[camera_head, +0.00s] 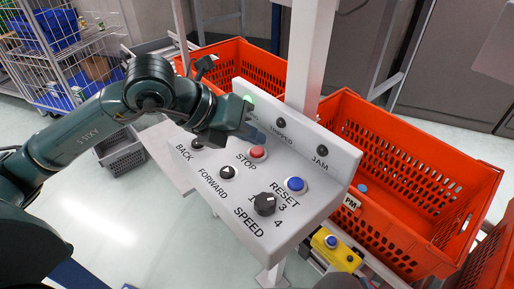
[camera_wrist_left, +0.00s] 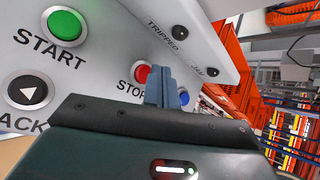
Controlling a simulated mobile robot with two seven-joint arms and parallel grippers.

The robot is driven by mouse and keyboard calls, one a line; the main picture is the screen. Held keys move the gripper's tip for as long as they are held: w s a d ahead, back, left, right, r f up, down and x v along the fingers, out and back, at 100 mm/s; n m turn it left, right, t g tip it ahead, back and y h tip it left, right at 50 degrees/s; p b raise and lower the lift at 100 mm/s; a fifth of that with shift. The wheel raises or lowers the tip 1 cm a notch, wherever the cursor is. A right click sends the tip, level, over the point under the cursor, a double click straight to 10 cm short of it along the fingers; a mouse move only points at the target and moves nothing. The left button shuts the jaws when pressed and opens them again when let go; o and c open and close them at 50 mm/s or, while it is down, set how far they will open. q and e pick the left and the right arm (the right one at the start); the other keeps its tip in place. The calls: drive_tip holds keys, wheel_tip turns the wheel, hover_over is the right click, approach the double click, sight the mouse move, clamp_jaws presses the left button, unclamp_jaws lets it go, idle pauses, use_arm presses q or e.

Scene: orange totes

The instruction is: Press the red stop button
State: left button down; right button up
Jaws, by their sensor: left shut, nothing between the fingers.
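The red stop button (camera_head: 257,152) sits on the white sloped control panel (camera_head: 225,205), above the label STOP. My left gripper (camera_head: 256,134) is shut and empty, with its fingertips just above and behind the button in the head view. In the left wrist view, the red button (camera_wrist_left: 142,74) shows just left of the shut fingers (camera_wrist_left: 163,88), partly covered by them. I cannot tell whether they touch. The green START button (camera_wrist_left: 65,26) is clear in the wrist view and hidden by my gripper in the head view. My right gripper is not in view.
The panel also has a blue RESET button (camera_head: 295,184), a black SPEED knob (camera_head: 264,204) and a FORWARD button (camera_head: 227,172). Its raised back carries TRIPPED and JAM lamps and a lit green light (camera_head: 248,99). Orange totes (camera_head: 400,185) and a white post (camera_head: 309,60) stand behind.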

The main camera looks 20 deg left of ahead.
sight(251, 153)
use_arm(q)
drive_tip(key=shift+f, duration=0.15)
idle(0.8)
drive_tip(key=shift+f+b, duration=0.3)
drive_tip(key=shift+b, duration=0.3)
drive_tip(key=shift+f+b, duration=0.45)
drive_tip(key=shift+b, duration=0.1)
idle(0.4)
drive_tip(key=shift+r, duration=0.1)
drive_tip(key=shift+r+p, duration=0.55)
drive_tip(key=shift+r, duration=0.25)
drive_tip(key=shift+r+p, duration=1.7)
drive_tip(key=shift+r, duration=0.8)
